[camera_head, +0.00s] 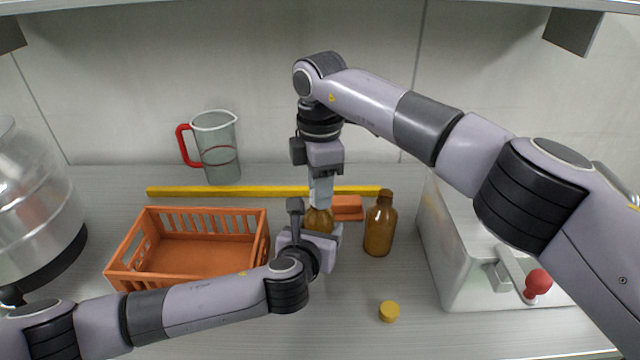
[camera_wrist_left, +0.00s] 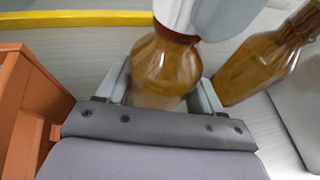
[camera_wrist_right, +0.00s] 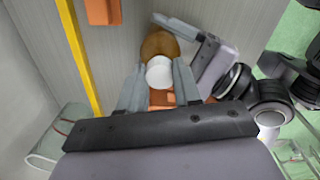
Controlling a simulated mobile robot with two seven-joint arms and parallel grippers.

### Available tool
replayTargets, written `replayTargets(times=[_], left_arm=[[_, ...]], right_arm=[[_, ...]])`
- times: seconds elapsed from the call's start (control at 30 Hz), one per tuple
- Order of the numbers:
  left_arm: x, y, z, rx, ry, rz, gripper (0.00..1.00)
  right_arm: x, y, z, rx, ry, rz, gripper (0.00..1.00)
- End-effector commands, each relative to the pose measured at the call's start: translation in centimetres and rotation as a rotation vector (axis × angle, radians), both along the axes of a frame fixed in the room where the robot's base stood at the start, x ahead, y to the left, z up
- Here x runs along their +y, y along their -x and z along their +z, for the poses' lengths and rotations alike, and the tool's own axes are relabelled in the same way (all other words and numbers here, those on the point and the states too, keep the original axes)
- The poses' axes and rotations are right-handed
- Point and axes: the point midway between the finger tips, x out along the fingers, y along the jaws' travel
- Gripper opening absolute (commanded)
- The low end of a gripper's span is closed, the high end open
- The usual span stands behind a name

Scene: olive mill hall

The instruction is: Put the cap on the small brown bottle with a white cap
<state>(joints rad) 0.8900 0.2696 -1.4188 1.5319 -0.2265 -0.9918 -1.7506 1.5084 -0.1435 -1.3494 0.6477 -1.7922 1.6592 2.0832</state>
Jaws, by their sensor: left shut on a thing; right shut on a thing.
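The small brown bottle (camera_head: 319,221) stands upright at the middle of the counter. My left gripper (camera_wrist_left: 163,88) is shut around its body from the front, and the bottle also shows in the left wrist view (camera_wrist_left: 165,65). My right gripper (camera_head: 320,200) points straight down over the bottle. In the right wrist view the white cap (camera_wrist_right: 159,73) is between its fingers, right over the brown bottle (camera_wrist_right: 160,45). The cap is at the bottle's top; my fingers hide the neck, so I cannot tell whether it is seated.
A larger brown bottle (camera_head: 379,228) stands close on the right, with a yellow cap (camera_head: 389,311) in front. An orange crate (camera_head: 190,284) is at left. A yellow bar (camera_head: 230,191), an orange block (camera_head: 347,208) and a jug (camera_head: 217,150) are behind. A white machine (camera_head: 462,270) stands right.

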Motion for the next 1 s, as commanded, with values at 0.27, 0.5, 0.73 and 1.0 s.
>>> replayTargets(times=[0.27,0.5,0.73,1.0], left_arm=[[0.05,0.00,-0.07,0.001,-0.001,0.001,0.00],[0.06,0.00,-0.08,0.002,-0.001,0.001,0.00],[0.06,0.00,-0.08,0.002,-0.001,0.002,0.00],[0.07,0.00,-0.09,0.002,-0.001,0.002,0.00]], right_arm=[[-0.04,0.07,0.04,-0.001,0.000,-0.402,0.05],[-0.05,0.13,0.01,-0.001,0.001,-0.724,0.05],[-0.04,0.14,0.02,-0.001,0.001,-0.824,0.05],[-0.05,0.14,0.02,-0.001,0.001,-0.822,0.43]])
